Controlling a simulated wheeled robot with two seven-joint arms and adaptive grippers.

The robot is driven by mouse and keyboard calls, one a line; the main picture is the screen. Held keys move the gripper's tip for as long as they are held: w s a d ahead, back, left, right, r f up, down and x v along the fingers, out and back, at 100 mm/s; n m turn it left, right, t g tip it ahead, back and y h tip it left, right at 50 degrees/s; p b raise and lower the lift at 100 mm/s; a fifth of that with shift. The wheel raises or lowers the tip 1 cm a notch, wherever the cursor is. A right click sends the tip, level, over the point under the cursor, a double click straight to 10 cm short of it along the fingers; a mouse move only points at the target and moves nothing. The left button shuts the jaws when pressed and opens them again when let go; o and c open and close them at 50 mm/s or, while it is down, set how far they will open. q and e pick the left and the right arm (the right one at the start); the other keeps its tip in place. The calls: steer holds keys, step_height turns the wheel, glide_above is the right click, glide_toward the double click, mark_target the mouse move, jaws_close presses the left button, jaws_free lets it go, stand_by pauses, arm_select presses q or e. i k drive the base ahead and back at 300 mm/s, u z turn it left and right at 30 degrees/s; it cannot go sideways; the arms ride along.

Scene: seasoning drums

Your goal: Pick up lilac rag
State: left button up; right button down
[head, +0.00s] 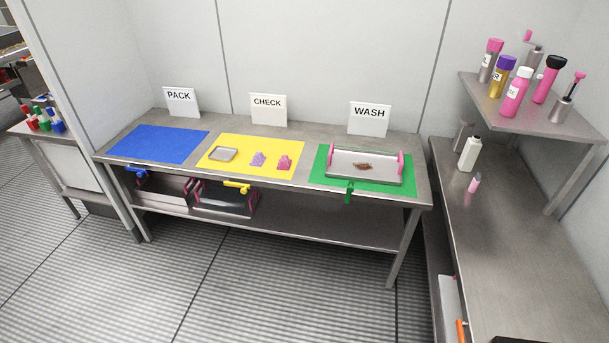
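The lilac rag (258,159) is a small crumpled shape on the yellow mat (222,169), in the middle section of the steel table. A pink rag-like piece (284,163) sits just right of it, with a narrow gap between. A small grey metal tray (223,154) lies left of the lilac rag on the same mat. Neither of my grippers shows in the head view.
A blue mat (158,144) lies bare at left. A green mat (320,175) holds a pink-handled tray (372,176) with a brown item. A yellow clamp (237,187) sits on the front edge. A side counter (515,240) stands at right; the floor in front is clear.

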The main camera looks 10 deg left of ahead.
mark_target(258, 159)
steer(key=z, duration=0.65)
steer(key=k, duration=0.1)
steer(key=u, duration=1.7)
steer(key=i, duration=0.65)
steer(key=u, duration=0.45)
